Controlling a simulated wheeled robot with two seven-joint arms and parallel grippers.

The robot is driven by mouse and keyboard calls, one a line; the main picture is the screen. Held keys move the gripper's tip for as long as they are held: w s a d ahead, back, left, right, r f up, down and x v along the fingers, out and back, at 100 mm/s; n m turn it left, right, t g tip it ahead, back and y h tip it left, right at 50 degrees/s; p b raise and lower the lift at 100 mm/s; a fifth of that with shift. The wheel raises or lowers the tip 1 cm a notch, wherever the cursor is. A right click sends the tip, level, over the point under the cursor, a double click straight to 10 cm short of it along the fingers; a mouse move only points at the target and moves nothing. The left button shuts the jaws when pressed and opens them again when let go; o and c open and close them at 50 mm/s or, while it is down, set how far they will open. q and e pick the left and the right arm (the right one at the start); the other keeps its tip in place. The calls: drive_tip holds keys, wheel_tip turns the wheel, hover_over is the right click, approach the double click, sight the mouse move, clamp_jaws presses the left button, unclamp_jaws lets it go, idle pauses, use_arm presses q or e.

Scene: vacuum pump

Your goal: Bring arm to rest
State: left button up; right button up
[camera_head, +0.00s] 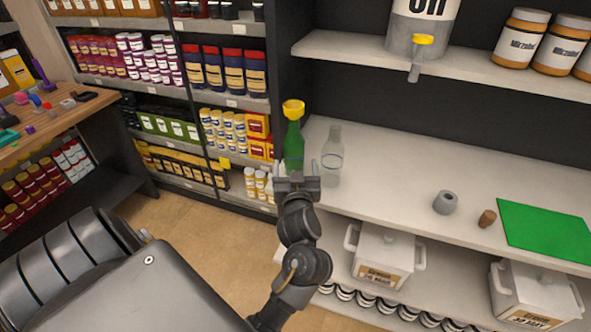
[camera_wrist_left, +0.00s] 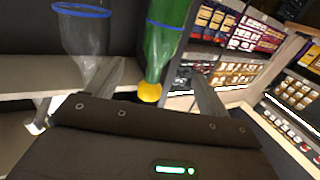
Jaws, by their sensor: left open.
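My left gripper (camera_head: 298,184) is in front of the near edge of the white shelf, its jaws open. Just beyond it stands a green bottle (camera_head: 293,150) with a yellow piece (camera_head: 293,109) on its top. A clear glass bottle (camera_head: 332,157) stands upright to the right of it. In the left wrist view the fingers (camera_wrist_left: 155,95) are spread, and the green bottle (camera_wrist_left: 164,42) and yellow piece (camera_wrist_left: 149,92) show between them with no visible grip. The clear bottle (camera_wrist_left: 82,35) with a blue ring is at the upper left there. My right gripper is not in view.
On the shelf (camera_head: 400,165) are a grey ring-like piece (camera_head: 445,202), a cork (camera_head: 487,218) and a green mat (camera_head: 548,229). An oil container (camera_head: 418,22) with a yellow-topped tap sits above. White pots (camera_head: 383,254) stand below. Stocked shelves and a wooden table (camera_head: 50,125) are left.

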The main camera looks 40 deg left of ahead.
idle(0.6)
use_arm(q)
drive_tip(key=s+d+f+m+g+h, duration=0.3)
drive_tip(key=s+d+f+m+h, duration=0.65)
drive_tip(key=f, duration=0.45)
drive_tip(key=s+d+f+g+h, duration=0.15)
drive_tip(key=s+f+g, duration=0.25)
drive_tip(key=s, duration=0.5)
drive_tip(key=s+d+f+g+h, duration=0.1)
drive_tip(key=s+d+f+g, duration=0.15)
drive_tip(key=s, duration=0.65)
wheel_tip(320, 180, down, 29)
drive_tip(key=s+m+g+b, duration=0.1)
drive_tip(key=g, duration=0.1)
drive_tip(key=s+a+f+b, duration=0.1)
drive_tip(key=s+a+f, duration=0.2)
drive_tip(key=s+f, duration=1.2)
drive_tip(key=shift+s+f+g, duration=0.2)
drive_tip(key=shift+s+g, duration=0.2)
drive_tip(key=shift+g, duration=0.05)
drive_tip(key=shift+a, duration=0.1)
